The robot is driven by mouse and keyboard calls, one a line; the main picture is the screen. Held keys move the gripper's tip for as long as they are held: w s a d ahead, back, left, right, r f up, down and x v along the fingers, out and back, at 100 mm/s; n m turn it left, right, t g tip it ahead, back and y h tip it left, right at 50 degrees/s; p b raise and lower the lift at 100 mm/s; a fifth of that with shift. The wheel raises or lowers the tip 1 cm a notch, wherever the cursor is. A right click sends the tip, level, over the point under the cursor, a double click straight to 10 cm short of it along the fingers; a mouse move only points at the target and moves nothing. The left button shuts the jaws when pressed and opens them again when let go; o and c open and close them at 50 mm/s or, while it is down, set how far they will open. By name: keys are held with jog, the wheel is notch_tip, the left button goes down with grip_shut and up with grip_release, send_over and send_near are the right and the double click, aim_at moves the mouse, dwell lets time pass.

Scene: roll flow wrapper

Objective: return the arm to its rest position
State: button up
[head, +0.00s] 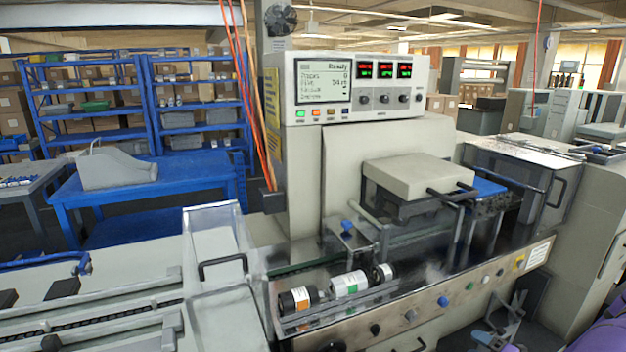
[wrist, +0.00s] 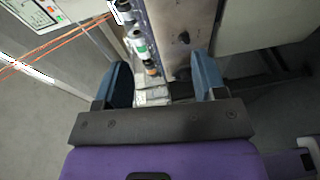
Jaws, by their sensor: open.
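My gripper (wrist: 160,60) shows in the wrist view with its two blue-grey fingers wide apart. Nothing is held between them. Its dark crossbar and purple body fill the bottom of that view. Beyond the fingers, and apart from them, are the rolls on the wrapper machine and the grey floor. In the head view, purple parts of my arm (head: 603,335) show at the lower right corner, in front of the machine. The rest of the arm is out of that view.
The flow wrapper (head: 430,150) stands close ahead, with a lit display panel (head: 350,85) on top. Several rolls (head: 350,284) lie along its front shelf, above a row of knobs. Orange cables (head: 246,90) hang beside it. Blue shelving (head: 95,100) and a blue table (head: 200,178) stand at the left.

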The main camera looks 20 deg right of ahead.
jog(key=w+a+r+n+g+y, duration=0.3)
jog(key=w+a+r+n+g, duration=0.15)
jog(key=r+n, duration=0.6)
jog(key=w+a+r+n+g+y, duration=0.3)
jog(key=a+r+n+g, duration=0.3)
jog(key=r+n, duration=0.5)
jog(key=s+a+r+n+g+h, duration=0.2)
jog(key=a+r+n, duration=0.4)
jog(key=r, duration=0.2)
jog(key=s+a+r+n+g+h, duration=0.1)
jog(key=a+r+n+g+h, duration=0.15)
jog(key=a+r+n, duration=0.45)
jog(key=s+a+r+n+t+h, duration=0.2)
jog(key=s+a+r+n+h, duration=0.1)
jog(key=s+r+n, duration=0.4)
jog(key=s+a+r+n+t+h, duration=0.2)
jog(key=s+a+r+n, duration=0.3)
jog(key=s+r+n, duration=0.3)
jog(key=shift+a+r+n+h, duration=0.15)
jog(key=shift+r+n+h, duration=0.4)
jog(key=shift+h, duration=0.3)
